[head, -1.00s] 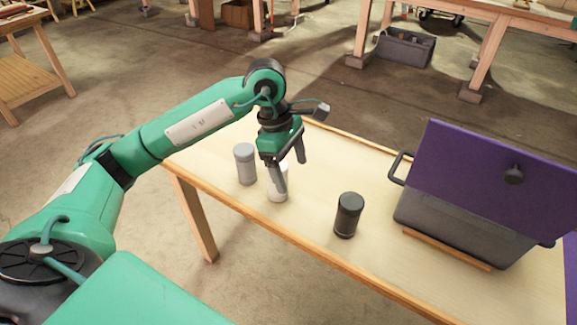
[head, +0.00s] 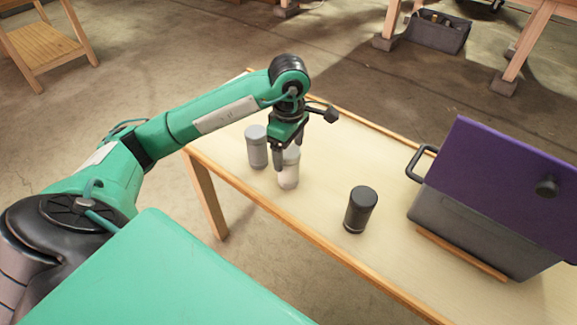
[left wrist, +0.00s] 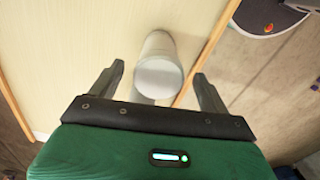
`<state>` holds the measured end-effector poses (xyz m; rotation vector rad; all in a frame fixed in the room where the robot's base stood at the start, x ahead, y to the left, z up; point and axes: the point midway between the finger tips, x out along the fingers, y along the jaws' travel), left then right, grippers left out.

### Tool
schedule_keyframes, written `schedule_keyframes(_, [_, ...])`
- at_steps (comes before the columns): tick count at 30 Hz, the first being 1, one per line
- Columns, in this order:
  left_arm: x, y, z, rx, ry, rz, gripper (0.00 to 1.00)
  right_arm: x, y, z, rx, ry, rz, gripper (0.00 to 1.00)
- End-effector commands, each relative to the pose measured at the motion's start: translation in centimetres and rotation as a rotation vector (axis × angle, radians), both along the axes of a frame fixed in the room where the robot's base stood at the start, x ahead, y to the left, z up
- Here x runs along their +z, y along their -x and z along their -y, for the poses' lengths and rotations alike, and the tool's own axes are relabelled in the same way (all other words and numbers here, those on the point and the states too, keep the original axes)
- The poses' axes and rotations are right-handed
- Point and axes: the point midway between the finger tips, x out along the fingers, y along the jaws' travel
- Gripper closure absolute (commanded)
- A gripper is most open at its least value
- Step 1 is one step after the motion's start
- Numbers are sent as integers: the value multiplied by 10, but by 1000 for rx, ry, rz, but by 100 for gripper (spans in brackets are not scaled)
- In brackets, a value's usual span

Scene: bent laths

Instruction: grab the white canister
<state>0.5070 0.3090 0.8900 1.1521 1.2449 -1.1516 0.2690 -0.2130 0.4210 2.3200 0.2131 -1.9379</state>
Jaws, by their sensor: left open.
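The white canister (head: 289,178) stands upright near the table's front edge. My left gripper (head: 289,155) is open above it, pointing down, and one finger hides part of its upper left side. In the left wrist view the canister's round pale top (left wrist: 158,78) shows between the two spread fingers of the left gripper (left wrist: 159,72), with a gap on each side. A grey canister (head: 257,148) stands just to the left of the white one. My right gripper is not in view.
A black canister (head: 360,210) stands to the right on the wooden table (head: 330,235). Farther right is a dark grey box (head: 465,228) with a handle and a raised purple panel (head: 510,180). The tabletop between the white and black canisters is clear.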

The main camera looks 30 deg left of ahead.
Motion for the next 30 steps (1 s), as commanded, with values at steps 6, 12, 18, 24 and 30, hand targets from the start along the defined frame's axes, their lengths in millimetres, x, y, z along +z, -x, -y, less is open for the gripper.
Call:
schedule_keyframes(6, [-18, 1, -2, 0, 0, -4, 21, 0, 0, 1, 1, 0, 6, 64])
schedule_keyframes(12, [-44, 0, -4, 0, 1, -3, 21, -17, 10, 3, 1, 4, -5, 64])
schedule_keyframes(18, [-53, 0, -5, 0, 0, 0, 21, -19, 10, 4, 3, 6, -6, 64])
schedule_keyframes(24, [-53, 0, -5, -1, 0, 0, 29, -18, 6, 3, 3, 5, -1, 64])
schedule_keyframes(30, [-53, 0, -5, -1, 0, 0, 68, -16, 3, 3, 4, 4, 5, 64])
